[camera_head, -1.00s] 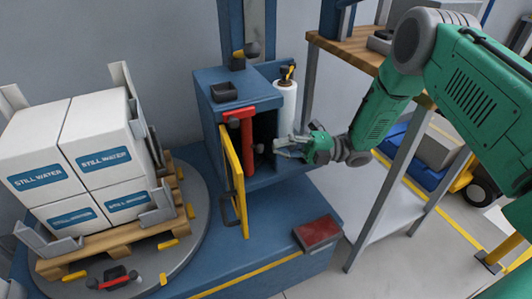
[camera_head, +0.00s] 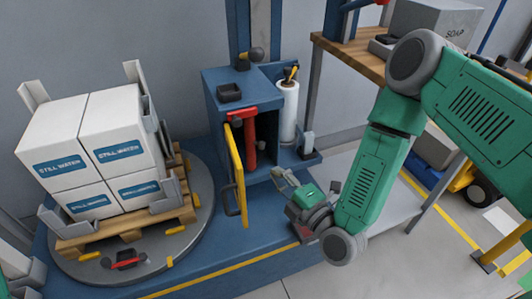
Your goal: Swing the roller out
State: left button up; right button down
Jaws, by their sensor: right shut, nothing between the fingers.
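A red upright roller with a red top bar (camera_head: 249,138) stands in the open front of the blue cabinet (camera_head: 221,91). The yellow door (camera_head: 235,172) of the cabinet stands open, with a dark handle low on it. A white film roll (camera_head: 288,112) stands upright at the cabinet's right side. My right gripper (camera_head: 281,179) is shut and empty, low and to the right of the cabinet opening, apart from the red roller. Part of the blue base behind it is hidden by the gripper.
Boxes of still water (camera_head: 118,137) are stacked on a wooden pallet (camera_head: 128,231) on a round grey turntable (camera_head: 203,220) at left. A shelf with a wooden top (camera_head: 343,53) stands at right, behind my right arm. The blue base before the door is clear.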

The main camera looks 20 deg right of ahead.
jog(key=b, duration=0.2)
send_near(248, 143)
jog(key=x, duration=0.5)
jog(key=shift+d+f, duration=0.1)
jog(key=shift+b+x, duration=0.3)
jog(key=shift+x, duration=0.45)
